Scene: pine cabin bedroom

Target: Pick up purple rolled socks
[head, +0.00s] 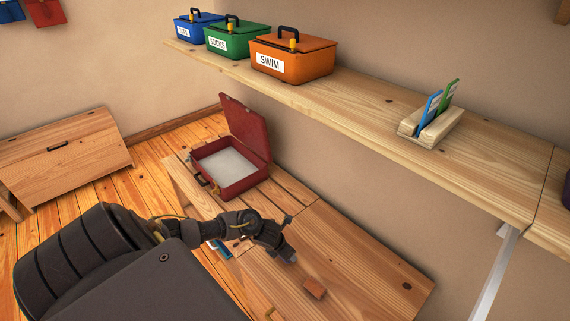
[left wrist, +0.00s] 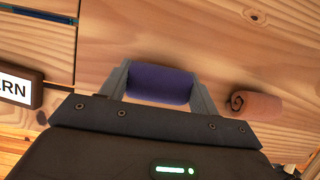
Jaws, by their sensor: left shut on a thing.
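The purple rolled socks (left wrist: 160,84) sit between the two grey fingers of my left gripper (left wrist: 163,86) in the left wrist view, with a finger against each end. In the head view my left gripper (head: 285,238) is over the low wooden bench top (head: 370,275), and the purple socks are hidden behind it. Bench wood shows behind the socks; I cannot tell whether they still touch it. My right gripper is not in view.
An orange-brown roll (head: 314,288) lies on the bench near my left gripper. An open red suitcase (head: 250,150) stands further back. Above, a shelf (head: 360,100) holds blue, green and orange (head: 292,58) boxes and a wooden holder (head: 432,128). Bare bench lies at the right.

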